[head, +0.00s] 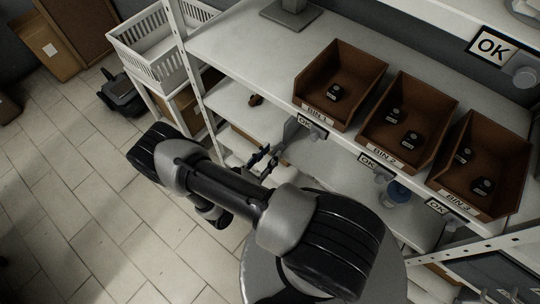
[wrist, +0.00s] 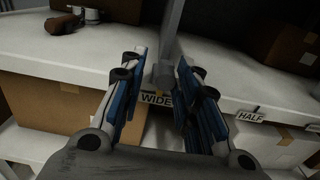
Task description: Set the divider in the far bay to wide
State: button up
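In the wrist view a grey upright divider (wrist: 171,42) stands at the shelf edge, its lower front end between my fingers. That end appears just above the WIDE label (wrist: 155,98). The HALF label (wrist: 250,116) is farther right on the same edge. My gripper (wrist: 163,62) is open, with one blue-padded finger on each side of the divider; gaps show, and I see no clear contact. In the head view my gripper (head: 266,158) is at the lower shelf's front, beside a grey panel (head: 291,130). My right finger hides part of the shelf edge.
Brown bins (head: 339,83) with small black items stand on the upper shelf, above OK signs (head: 312,126). A brown object (wrist: 62,24) lies on the lower shelf at left. Cardboard boxes (wrist: 58,105) sit below and behind. Open floor (head: 80,200) lies left.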

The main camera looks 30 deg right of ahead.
jog(key=shift+o, duration=0.6)
jog(key=shift+s, duration=0.1)
jog(key=v, duration=1.2)
jog(key=shift+r, duration=0.1)
